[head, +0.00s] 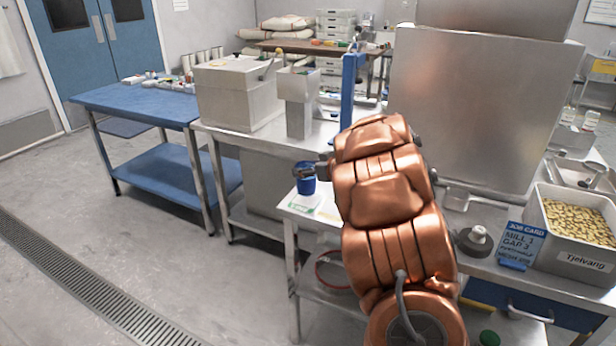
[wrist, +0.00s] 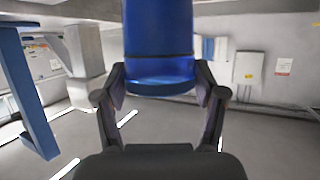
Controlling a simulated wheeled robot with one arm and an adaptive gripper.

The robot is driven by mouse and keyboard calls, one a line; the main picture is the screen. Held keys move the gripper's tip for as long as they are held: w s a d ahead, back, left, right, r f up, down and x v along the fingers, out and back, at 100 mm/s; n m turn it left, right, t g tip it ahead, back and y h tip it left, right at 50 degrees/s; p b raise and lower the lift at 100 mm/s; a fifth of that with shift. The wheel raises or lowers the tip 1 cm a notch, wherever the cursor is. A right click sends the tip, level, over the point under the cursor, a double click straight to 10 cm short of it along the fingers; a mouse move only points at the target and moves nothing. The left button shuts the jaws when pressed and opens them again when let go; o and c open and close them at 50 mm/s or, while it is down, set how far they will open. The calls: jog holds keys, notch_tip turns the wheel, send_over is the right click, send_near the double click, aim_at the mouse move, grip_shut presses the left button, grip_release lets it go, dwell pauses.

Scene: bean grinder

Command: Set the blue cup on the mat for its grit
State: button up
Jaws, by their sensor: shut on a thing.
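My gripper (head: 311,170) is shut on the blue cup (head: 306,186), at the left front corner of the steel table. In the wrist view the cup (wrist: 158,45) is upright between the two fingers (wrist: 160,90). In the head view a pale mat with a green edge (head: 300,206) shows right below the cup. I cannot tell whether the cup touches it. Part of another pale mat with a yellowish edge (head: 329,215) shows to its right, partly hidden by my arm.
A bin of beans (head: 575,222) labelled Tjelvang stands at the right. A dark round item with a white top (head: 476,238) lies left of the card. A blue upright post (head: 350,88) and a grey grinder-like box (head: 299,103) stand behind the cup. My arm hides the table's middle.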

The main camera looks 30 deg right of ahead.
jog(key=shift+f, duration=1.3)
jog(key=shift+f, duration=0.15)
jog(key=o, duration=1.1)
jog(key=shift+o, duration=0.2)
jog(key=shift+s+r, duration=0.2)
jog(key=shift+r, duration=0.05)
jog(key=v, duration=1.1)
jog(key=shift+s, duration=0.25)
jog(key=shift+r, duration=0.2)
